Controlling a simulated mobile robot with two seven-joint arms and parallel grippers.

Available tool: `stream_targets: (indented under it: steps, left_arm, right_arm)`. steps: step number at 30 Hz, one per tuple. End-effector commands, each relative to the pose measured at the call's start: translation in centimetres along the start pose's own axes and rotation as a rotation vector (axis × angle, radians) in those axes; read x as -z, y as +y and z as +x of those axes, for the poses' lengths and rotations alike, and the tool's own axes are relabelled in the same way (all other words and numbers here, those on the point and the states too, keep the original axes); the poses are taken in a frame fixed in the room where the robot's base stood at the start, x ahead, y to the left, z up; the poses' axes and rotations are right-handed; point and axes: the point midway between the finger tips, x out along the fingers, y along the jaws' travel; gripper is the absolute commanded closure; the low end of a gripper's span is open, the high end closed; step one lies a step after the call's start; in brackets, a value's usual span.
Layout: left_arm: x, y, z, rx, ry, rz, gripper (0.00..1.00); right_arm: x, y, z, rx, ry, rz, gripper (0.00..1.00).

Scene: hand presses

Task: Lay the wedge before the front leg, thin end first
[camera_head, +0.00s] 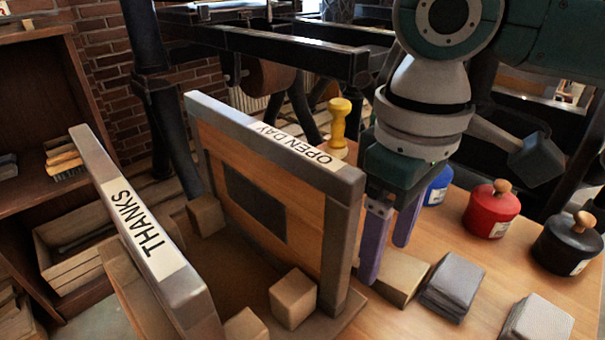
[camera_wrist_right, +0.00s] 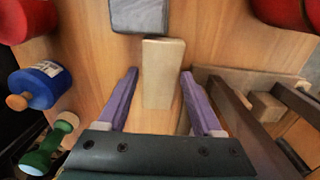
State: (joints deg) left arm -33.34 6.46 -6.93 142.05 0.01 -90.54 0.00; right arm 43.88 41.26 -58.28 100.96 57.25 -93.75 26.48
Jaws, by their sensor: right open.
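The pale wooden wedge (camera_head: 403,277) lies on the table beside the near end of the OPEN DAY frame (camera_head: 270,190). In the right wrist view the wedge (camera_wrist_right: 163,72) lies lengthwise between the purple fingers. Which end is thin is hard to tell. My right gripper (camera_head: 387,262) points down over the wedge, open; the wrist view shows the gripper (camera_wrist_right: 159,75) with gaps on both sides of the wedge. The grey upright leg (camera_head: 338,255) at the frame's near end stands left of the gripper; I cannot tell whether it is the front leg. My left gripper is not in view.
Grey blocks (camera_head: 452,286) (camera_head: 538,320) lie right of the wedge. Red (camera_head: 491,208), black (camera_head: 567,243) and blue (camera_head: 437,187) pots stand behind, with a yellow-handled stamp (camera_head: 339,125). A THANKS frame (camera_head: 150,235) and wooden blocks (camera_head: 293,298) are at left.

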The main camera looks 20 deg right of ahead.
Motion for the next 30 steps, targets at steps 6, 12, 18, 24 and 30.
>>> stream_targets:
  steps: [6,12,18,24,30]
  left_arm:
    - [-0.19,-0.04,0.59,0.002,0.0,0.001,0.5]
    - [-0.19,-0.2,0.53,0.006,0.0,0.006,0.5]
    - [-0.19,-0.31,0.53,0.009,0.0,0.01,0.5]
    - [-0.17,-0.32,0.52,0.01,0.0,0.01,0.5]
    - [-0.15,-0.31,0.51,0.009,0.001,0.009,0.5]
  right_arm:
    - [0.03,-0.02,1.71,0.0,0.001,0.0,0.32]
    - [0.03,-0.03,1.63,0.0,0.001,0.0,0.37]
    - [0.03,-0.03,1.61,0.0,0.001,0.0,0.59]
    - [0.03,-0.03,1.61,0.0,0.001,0.0,0.82]
    - [0.04,-0.03,1.59,0.0,0.002,0.0,1.0]
